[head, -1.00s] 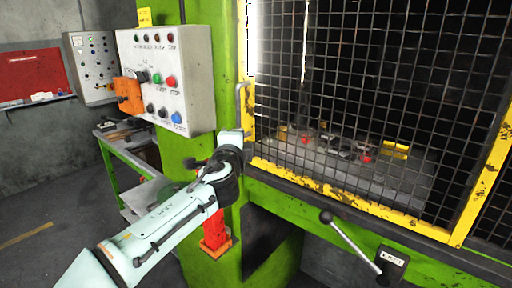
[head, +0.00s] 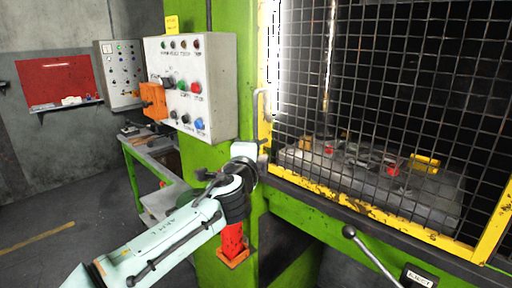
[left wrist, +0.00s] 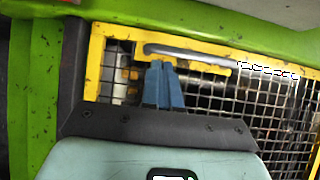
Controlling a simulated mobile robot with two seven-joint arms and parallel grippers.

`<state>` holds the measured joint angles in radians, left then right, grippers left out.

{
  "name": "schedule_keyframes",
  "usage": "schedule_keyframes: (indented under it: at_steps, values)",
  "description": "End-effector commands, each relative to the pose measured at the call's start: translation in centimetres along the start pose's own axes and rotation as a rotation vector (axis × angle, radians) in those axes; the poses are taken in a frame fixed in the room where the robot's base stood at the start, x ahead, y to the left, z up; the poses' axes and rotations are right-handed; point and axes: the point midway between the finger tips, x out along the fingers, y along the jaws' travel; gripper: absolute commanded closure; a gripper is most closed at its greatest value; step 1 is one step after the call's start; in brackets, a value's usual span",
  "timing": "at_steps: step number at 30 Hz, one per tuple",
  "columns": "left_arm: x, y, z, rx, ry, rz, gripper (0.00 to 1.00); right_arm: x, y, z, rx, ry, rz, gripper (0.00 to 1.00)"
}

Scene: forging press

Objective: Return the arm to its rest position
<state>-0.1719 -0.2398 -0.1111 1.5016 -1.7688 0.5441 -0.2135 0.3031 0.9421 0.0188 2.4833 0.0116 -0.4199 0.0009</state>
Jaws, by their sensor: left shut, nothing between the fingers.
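My left arm comes in from the lower left in the head view. Its wrist end is in front of the green press column, close to the yellow guard frame and its grey handle (head: 256,112). In the left wrist view the blue fingers of my left gripper (left wrist: 162,66) are together and empty. They point toward the handle (left wrist: 185,52) on the yellow-framed mesh guard (left wrist: 97,62). I cannot tell the exact gap between the fingertips and the handle. The fingertips are hidden in the head view. My right gripper is not in view.
A control panel (head: 213,75) with buttons and an orange switch box (head: 152,101) is left of the guard. A lever with a black knob (head: 349,231) sticks out at lower right. A green-framed bench (head: 133,178) stands behind my arm.

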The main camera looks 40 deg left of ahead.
Motion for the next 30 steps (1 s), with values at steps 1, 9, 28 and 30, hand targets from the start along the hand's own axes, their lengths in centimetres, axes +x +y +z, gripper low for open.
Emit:
schedule_keyframes:
  at_steps: [1, 9, 28, 30]
  values:
    - [-1.3, 0.1, 0.1, -0.002, 0.002, -0.002, 1.00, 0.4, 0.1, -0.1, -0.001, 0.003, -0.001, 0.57]
    - [-7.2, 0.0, 0.0, 0.000, 0.001, -0.002, 1.00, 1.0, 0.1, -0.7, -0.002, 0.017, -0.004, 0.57]
    - [-9.3, 1.4, -1.1, 0.003, 0.022, 0.032, 1.00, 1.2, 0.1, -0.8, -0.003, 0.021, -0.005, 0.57]
    - [-8.6, 3.6, -2.8, 0.002, 0.054, 0.084, 1.00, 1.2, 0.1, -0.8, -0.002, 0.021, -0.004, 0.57]
